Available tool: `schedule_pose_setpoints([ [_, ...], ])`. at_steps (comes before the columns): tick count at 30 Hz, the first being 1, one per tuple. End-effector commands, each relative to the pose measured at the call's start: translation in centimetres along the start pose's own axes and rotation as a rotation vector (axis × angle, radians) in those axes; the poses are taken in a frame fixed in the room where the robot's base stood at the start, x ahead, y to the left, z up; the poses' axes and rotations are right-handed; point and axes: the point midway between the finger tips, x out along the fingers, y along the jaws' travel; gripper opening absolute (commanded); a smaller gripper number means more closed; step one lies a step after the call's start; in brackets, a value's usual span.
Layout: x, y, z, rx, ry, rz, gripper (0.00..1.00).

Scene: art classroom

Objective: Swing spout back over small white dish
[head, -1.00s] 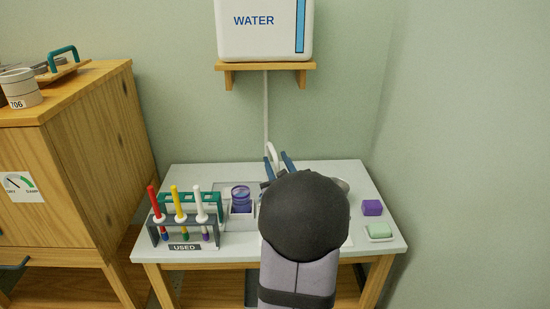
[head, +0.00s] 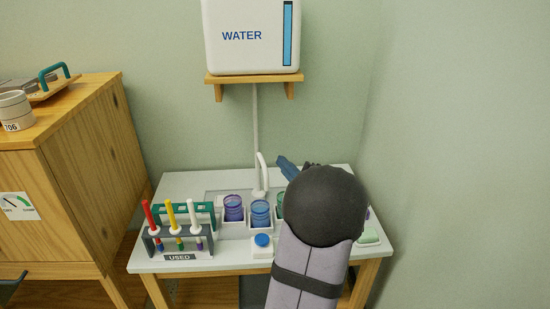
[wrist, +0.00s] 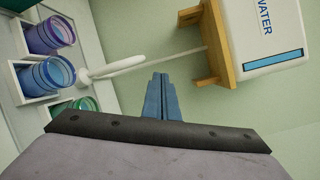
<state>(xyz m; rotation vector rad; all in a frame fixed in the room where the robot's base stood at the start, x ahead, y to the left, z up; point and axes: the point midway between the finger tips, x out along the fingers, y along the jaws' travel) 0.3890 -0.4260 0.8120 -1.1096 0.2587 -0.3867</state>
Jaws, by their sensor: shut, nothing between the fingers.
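The white curved spout (head: 261,173) rises at the back of the table, left of my gripper, its tip toward the jars; it also shows in the wrist view (wrist: 117,66). My gripper (head: 284,163) is shut and empty, its blue fingers together, to the right of the spout and apart from it. The closed fingers also show in the wrist view (wrist: 161,80). I cannot make out the small white dish for certain; my arm covers the table's right middle. A pale green block (head: 368,237) lies at the right edge, its base partly hidden.
Purple (head: 233,208), blue (head: 260,213) and green (wrist: 78,104) jars stand in white holders before the spout. The water tank (head: 250,38) is on a wall shelf above.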

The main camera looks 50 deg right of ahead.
Motion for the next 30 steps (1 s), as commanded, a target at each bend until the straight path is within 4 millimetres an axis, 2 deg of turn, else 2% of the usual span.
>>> schedule_pose_setpoints([
  [1, -0.8, -0.5, -1.1, -0.094, -0.001, 0.008, 0.0],
  [6, -3.2, -0.6, -3.4, -0.403, -0.043, 0.036, 0.0],
  [10, -4.5, -0.4, -4.4, -0.55, -0.069, 0.045, 0.0],
  [15, -5.2, -0.2, -4.8, -0.63, -0.087, 0.048, 0.0],
  [23, -4.6, -0.1, -4.8, -0.635, -0.089, 0.048, 0.0],
  [30, -1.9, 0.1, -4.5, -0.634, -0.091, 0.048, 0.0],
])
